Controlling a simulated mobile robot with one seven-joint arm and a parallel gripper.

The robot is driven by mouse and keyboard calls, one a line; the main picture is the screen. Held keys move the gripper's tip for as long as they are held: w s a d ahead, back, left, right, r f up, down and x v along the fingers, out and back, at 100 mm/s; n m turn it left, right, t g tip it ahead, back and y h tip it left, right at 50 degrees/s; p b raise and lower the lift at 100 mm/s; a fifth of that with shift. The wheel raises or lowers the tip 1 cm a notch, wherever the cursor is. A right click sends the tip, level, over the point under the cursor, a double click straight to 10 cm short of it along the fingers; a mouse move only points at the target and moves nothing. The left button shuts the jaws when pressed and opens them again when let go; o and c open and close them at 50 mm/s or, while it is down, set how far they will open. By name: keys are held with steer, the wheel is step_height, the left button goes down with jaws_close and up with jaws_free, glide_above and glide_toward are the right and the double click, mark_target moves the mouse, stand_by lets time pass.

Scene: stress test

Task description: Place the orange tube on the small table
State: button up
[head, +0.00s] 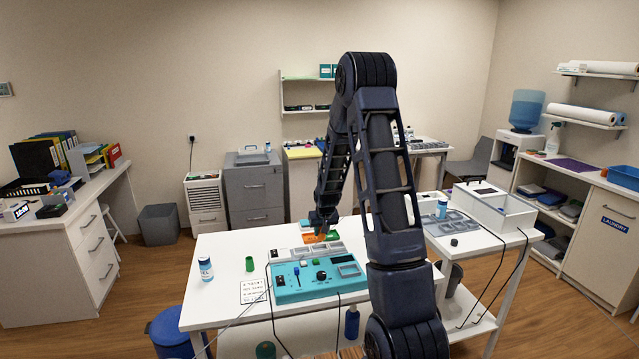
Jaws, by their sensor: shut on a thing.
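My gripper (322,222) points down over the back middle of the front white table (222,290), just behind the teal device. Its fingers are small and partly hidden in this view. An orange thing (311,239), which looks like the orange tube, shows right at the fingertips, and the gripper appears shut on it. Its lower end is close to the grey and white trays, and I cannot tell whether it touches them. A smaller white table (488,244) stands to the right, partly hidden by my arm. Which table the task calls small is not clear from this view.
The front table holds the teal device (316,279), a green cup (249,263), a white-and-blue bottle (206,268) and a printed card (253,291). The right table holds a white box (492,208), grey trays and a blue-capped bottle (441,208). Cables hang over the edges.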

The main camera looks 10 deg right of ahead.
steer(key=shift+d, duration=0.1)
steer(key=d+r+m+h, duration=0.1)
steer(key=d+r+m, duration=0.2)
steer(key=d, duration=0.7)
steer(key=s+d+r+m+g+h, duration=0.1)
steer(key=d+r+m, duration=0.2)
steer(key=d, duration=0.7)
steer(key=d+r+m+h, duration=0.1)
steer(key=d+r+m, duration=0.2)
steer(key=d, duration=0.7)
steer(key=s+d+r+m+g, duration=0.1)
steer(key=s+d+r+m, duration=0.3)
steer(key=d, duration=0.4)
steer(key=s+d+r+m+g+h, duration=0.1)
steer(key=s+d+r+m, duration=0.15)
steer(key=s+d, duration=0.4)
steer(key=s+d+r+m+g, duration=0.1)
steer(key=s+d+r+m, duration=0.3)
steer(key=d, duration=0.5)
steer(key=shift+n+h, duration=0.3)
steer(key=shift+n, duration=0.45)
steer(key=f, duration=1.2)
steer(key=w+f, duration=0.1)
steer(key=f, duration=0.6)
steer(key=shift+a, duration=0.1)
steer(key=shift+f, duration=0.15)
steer(key=o, duration=0.7)
steer(key=shift+o, duration=0.3)
